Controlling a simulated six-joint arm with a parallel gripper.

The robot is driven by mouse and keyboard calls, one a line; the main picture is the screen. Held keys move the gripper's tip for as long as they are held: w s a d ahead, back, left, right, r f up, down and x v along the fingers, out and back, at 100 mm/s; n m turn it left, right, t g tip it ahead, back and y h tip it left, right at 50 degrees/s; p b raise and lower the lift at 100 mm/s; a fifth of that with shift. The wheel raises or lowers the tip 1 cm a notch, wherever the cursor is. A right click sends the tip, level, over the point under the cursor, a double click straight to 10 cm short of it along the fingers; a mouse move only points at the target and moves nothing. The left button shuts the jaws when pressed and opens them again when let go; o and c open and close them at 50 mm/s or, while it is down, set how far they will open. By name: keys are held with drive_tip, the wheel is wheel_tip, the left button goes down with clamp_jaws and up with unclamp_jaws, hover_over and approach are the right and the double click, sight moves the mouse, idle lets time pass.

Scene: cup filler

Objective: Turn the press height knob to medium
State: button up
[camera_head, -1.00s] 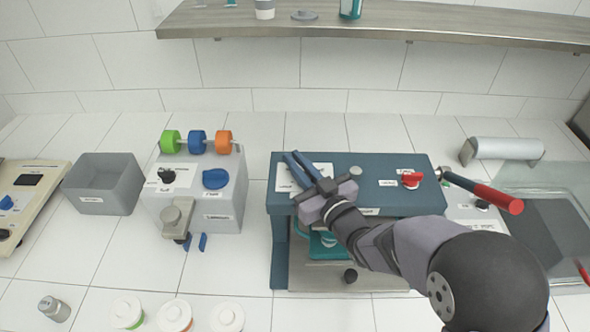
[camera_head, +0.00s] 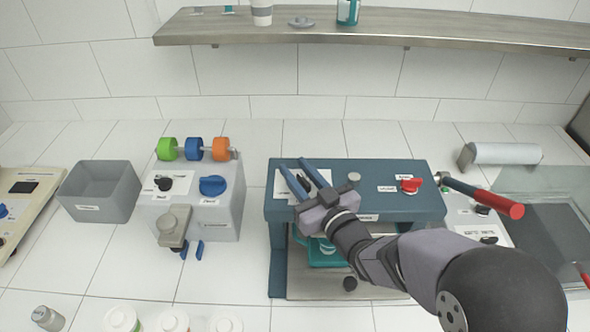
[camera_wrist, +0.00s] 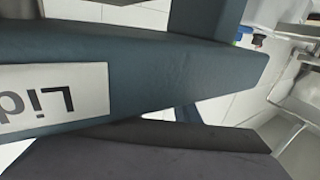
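The blue press machine (camera_head: 385,208) stands in the middle of the counter. A white label sheet (camera_head: 284,188) lies on the left of its top. My gripper (camera_head: 292,164) is over this sheet, with its two blue fingers apart and nothing seen between them. I cannot make out the press height knob; it may be hidden by the fingers. A grey round knob (camera_head: 354,178) and a red knob (camera_head: 411,185) are farther right on the machine's top. The wrist view shows a blue machine edge (camera_wrist: 180,75) with a label reading "Lid" (camera_wrist: 45,95) upside down.
A grey box with a blue knob (camera_head: 212,186) and a black knob (camera_head: 164,183) stands to the left, beside an empty grey bin (camera_head: 72,203). A red-handled lever (camera_head: 496,200) sticks out to the right. A shelf (camera_head: 370,31) runs above.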

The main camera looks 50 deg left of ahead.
sight(309, 187)
drive_tip(key=shift+b+v, duration=1.15)
drive_tip(key=shift+v, duration=1.95)
